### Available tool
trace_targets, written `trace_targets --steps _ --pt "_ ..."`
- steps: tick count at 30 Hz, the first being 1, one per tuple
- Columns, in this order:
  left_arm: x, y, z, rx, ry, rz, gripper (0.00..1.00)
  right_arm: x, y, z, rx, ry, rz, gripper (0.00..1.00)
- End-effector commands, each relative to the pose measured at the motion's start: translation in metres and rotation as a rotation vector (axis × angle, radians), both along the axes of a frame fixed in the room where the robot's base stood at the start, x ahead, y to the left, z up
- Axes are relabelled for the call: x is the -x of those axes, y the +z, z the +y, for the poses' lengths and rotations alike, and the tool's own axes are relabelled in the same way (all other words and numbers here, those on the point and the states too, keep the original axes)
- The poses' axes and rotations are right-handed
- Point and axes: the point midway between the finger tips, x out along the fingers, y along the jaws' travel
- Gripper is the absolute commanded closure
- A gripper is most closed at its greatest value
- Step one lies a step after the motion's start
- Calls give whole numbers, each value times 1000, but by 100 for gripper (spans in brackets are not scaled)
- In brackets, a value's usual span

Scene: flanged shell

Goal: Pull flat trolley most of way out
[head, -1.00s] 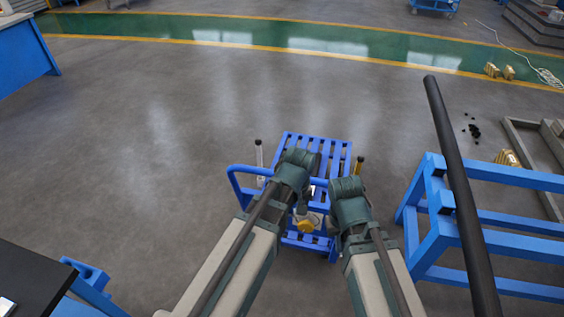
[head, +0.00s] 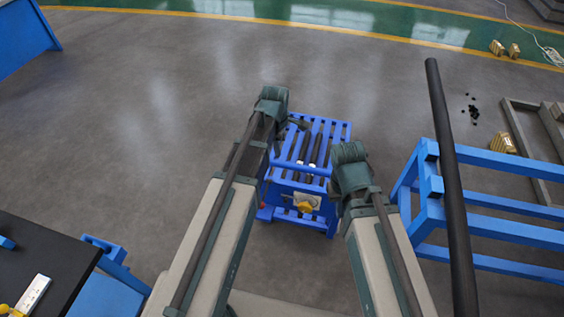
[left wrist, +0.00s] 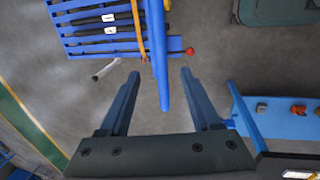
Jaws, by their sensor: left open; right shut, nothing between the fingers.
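The flat trolley (head: 338,131) is blue and slatted, in the lower middle of the head view between my two arms. Its blue handle bar (head: 300,165) crosses the near end. My left gripper (head: 297,123) is at the trolley's left side and open. In the left wrist view the trolley's slats (left wrist: 85,27) are at the top left. A blue bar (left wrist: 162,85) runs between the open left fingers (left wrist: 160,75), without visible contact. My right gripper (head: 345,178) is shut at the trolley's right side; its fingers are mostly hidden.
A blue frame (head: 480,215) with a dark pole (head: 450,170) stands close on the right. A black-topped table (head: 45,250) is at the lower left. Floor to the left is clear.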

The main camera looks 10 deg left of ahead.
Motion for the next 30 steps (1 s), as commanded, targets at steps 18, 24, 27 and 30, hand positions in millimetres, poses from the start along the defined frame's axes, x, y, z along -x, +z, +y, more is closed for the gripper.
trace_targets --steps 18,24,27,30 --pt "-15 -79 -1 0 -2 1 36 0 -79 0 3 12 0 100" --pt "-20 -106 -1 0 -2 1 36 0 -106 0 3 12 0 100" --pt "-23 -118 -1 0 -2 1 36 0 -118 0 3 11 0 100" --pt "-25 -127 -1 0 -2 1 36 0 -127 0 2 11 1 100"
